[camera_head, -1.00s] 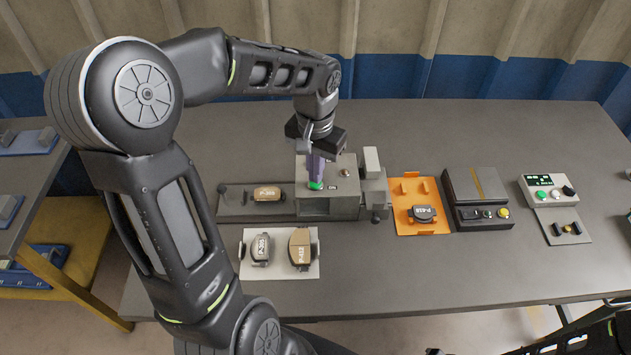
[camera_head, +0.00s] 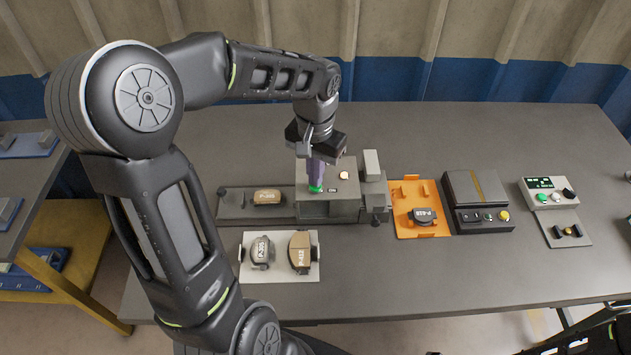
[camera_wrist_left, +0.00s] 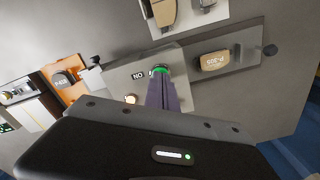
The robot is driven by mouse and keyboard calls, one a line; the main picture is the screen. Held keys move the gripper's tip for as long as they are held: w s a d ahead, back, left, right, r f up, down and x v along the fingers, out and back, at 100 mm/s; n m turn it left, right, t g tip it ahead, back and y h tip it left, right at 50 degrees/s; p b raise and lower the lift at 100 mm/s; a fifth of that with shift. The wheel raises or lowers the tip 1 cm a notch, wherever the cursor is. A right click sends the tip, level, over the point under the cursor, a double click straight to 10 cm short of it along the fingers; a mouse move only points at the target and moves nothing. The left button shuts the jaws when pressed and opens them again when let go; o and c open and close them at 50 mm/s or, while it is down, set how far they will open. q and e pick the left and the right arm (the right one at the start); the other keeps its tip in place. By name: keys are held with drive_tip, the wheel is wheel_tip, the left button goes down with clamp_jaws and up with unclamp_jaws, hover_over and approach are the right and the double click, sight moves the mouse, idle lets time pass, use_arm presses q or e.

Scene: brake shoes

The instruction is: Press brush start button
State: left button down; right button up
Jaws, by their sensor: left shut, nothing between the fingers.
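The brush machine (camera_head: 345,205) is a grey box with a side rail in the middle of the table. Its green start button (camera_head: 316,189) sits on the top face beside a small "ON" label and a pale round button (camera_head: 343,175). My left gripper (camera_head: 316,183) is shut and empty, pointing down, with its purple fingertips at the green button. In the left wrist view the fingertips (camera_wrist_left: 160,76) meet the button (camera_wrist_left: 160,69) and cover part of it. I cannot tell how far the button is pressed. My right gripper is not clearly in view.
A tan brake shoe (camera_head: 267,196) lies on the rail. Two shoes rest on a white plate (camera_head: 280,273) in front. An orange fixture (camera_head: 408,230) holds a dark shoe. A grey unit (camera_head: 478,186) and a control box (camera_head: 549,192) stand at right.

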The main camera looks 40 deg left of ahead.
use_arm(q)
drive_tip(key=shift+r+p, duration=2)
drive_tip(key=shift+r, duration=1.05)
